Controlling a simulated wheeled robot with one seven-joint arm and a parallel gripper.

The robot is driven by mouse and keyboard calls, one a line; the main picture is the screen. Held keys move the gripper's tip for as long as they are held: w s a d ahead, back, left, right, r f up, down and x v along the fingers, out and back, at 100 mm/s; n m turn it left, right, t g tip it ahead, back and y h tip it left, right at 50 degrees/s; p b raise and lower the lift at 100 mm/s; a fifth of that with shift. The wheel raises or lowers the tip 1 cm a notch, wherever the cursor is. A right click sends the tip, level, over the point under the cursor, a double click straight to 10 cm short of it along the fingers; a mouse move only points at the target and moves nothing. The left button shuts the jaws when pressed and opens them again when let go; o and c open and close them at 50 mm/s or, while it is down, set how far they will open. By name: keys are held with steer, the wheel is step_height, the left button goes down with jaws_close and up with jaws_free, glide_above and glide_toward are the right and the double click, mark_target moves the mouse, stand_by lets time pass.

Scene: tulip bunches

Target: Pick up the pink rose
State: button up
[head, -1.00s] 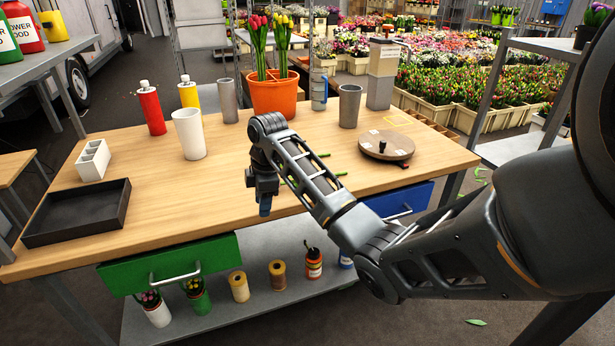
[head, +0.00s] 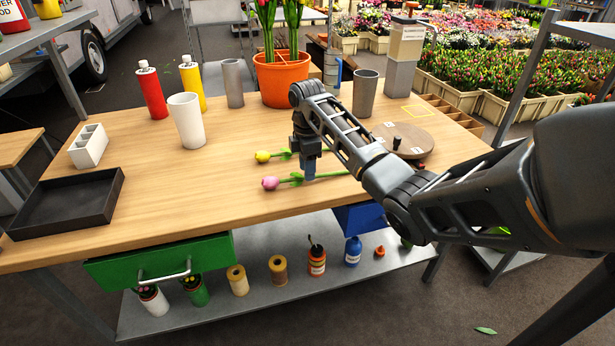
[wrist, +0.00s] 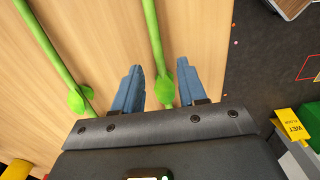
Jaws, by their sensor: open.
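The pink flower (head: 270,183) lies on the wooden table near its front edge, its bloom to the left and its green stem (head: 330,175) running right. A yellow flower (head: 263,156) lies just behind it, roughly parallel. My gripper (head: 308,176) points down at the pink flower's stem, right of the bloom. In the wrist view my open gripper (wrist: 160,88) has blue fingers, with one green stem (wrist: 153,40) running between them. Another stem (wrist: 45,45) lies left of both fingers. Neither bloom shows there. I cannot tell how far the fingertips are above the table.
The table (head: 225,205) is clear left of the flowers. A white cup (head: 187,122), an orange pot (head: 284,80) and a grey cup (head: 365,93) stand further back. A round turntable (head: 405,140) is at right. A dark tray (head: 65,203) lies at far left.

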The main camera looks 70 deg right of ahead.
steer(key=shift+f, duration=1.05)
jaws_close()
